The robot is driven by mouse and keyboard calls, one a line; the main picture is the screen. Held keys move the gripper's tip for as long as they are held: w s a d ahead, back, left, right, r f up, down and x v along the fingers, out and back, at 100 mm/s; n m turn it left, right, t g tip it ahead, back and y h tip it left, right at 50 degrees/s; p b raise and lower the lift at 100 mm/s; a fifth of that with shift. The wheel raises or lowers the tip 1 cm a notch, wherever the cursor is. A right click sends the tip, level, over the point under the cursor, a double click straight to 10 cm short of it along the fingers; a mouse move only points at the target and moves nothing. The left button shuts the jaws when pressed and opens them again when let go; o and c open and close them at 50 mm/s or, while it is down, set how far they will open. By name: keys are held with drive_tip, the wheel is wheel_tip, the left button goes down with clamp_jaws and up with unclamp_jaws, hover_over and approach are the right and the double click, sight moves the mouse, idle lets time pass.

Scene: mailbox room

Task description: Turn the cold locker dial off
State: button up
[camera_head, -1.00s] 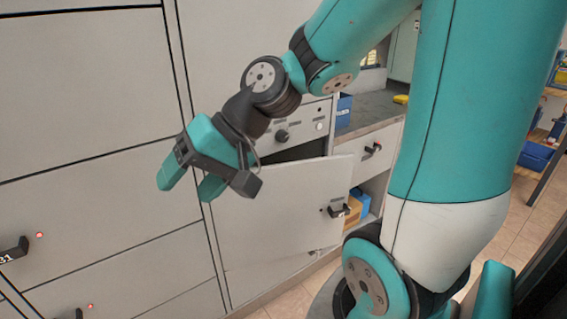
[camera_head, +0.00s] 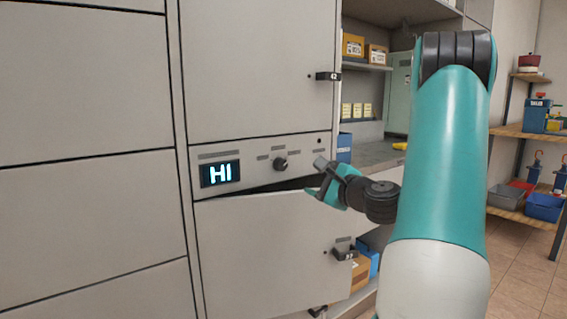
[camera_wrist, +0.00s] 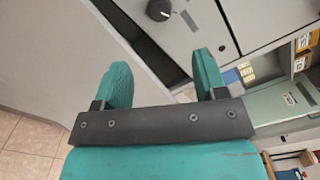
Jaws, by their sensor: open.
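The cold locker dial (camera_head: 280,164) is a dark round knob on the grey control panel (camera_head: 258,160), right of a display (camera_head: 220,174) that reads "HI". The dial also shows at the top of the wrist view (camera_wrist: 158,10), beyond my fingertips. Labels surround it, too small to read. My gripper (camera_head: 316,180) is open and empty, to the right of the dial and slightly lower, apart from it. Its two teal fingers (camera_wrist: 164,75) are spread in the wrist view. The locker door (camera_head: 270,245) below the panel is ajar, with a dark gap along its top.
A handle marked 42 (camera_head: 328,76) juts from the upper door. The lower door's handle (camera_head: 345,252) sticks out below my gripper. A counter (camera_head: 375,155) lies behind my arm. Shelves with bins (camera_head: 543,206) stand at the far right.

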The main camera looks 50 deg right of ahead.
sight(282, 165)
drive_tip(key=p+x, duration=0.2)
drive_tip(key=x, duration=1.2)
drive_tip(key=shift+w+r, duration=0.1)
drive_tip(key=shift+w, duration=0.15)
drive_tip(key=shift+c, duration=0.2)
drive_tip(key=c, duration=0.8)
drive_tip(key=shift+c, duration=0.2)
